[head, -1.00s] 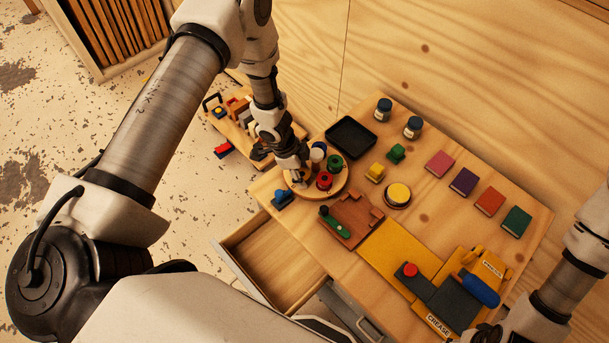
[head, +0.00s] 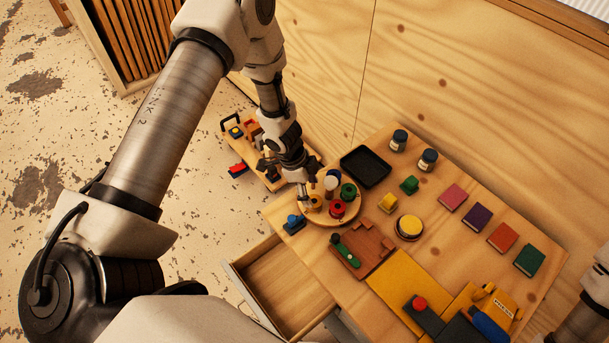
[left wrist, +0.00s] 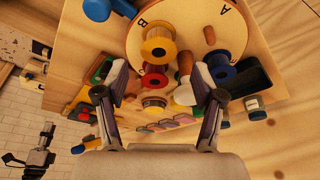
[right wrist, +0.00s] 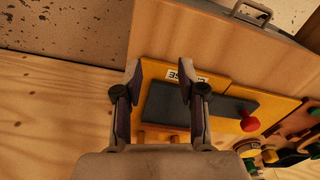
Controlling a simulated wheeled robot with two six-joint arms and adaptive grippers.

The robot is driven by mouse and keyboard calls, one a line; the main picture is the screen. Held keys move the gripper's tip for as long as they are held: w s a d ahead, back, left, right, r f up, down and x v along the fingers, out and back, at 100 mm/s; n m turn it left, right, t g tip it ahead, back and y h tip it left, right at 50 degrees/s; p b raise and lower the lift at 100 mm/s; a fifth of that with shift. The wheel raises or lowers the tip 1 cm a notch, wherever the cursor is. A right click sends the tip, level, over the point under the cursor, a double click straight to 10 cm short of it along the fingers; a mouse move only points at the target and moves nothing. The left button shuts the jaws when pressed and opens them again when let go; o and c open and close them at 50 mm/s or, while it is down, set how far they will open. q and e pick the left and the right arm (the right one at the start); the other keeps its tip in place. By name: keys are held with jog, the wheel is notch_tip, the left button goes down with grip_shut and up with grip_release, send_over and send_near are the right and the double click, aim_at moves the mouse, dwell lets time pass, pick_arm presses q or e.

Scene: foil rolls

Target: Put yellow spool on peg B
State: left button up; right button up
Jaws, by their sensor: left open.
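The yellow spool (left wrist: 158,48) stands beside the letter B on the round wooden board (left wrist: 133,42), with a peg end showing in its hole. In the head view it (head: 315,202) is at the board's left side. My left gripper (left wrist: 160,85) is open and empty, just off the spool; in the head view it (head: 304,196) is at the board's left edge. A bare peg (left wrist: 210,36) stands near letter A, and another bare peg (left wrist: 184,66) near the middle. My right gripper (right wrist: 158,80) is open and empty above the crease tool (right wrist: 170,105).
A red spool (head: 338,208), a green spool (head: 348,191) and a blue spool (left wrist: 220,67) are on the board. A black tray (head: 366,166) lies behind it.

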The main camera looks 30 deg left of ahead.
pick_arm(q)
jog(key=w+p+v, duration=0.1)
jog(key=p+v, duration=0.2)
jog(key=v, duration=0.4)
jog(key=s+d+f+n+g+h, duration=0.1)
jog(key=s+d+f+n, duration=0.1)
jog(key=s+d+n, duration=0.35)
jog(key=s+d+f+n+h, duration=0.1)
jog(key=s+d+f+n, duration=0.15)
jog(key=s, duration=0.55)
jog(key=s+a+f+n+y, duration=0.2)
jog(key=s+a+n+y, duration=0.3)
jog(key=s, duration=0.5)
jog(key=shift+s+n, duration=0.4)
jog(key=shift+n, duration=0.2)
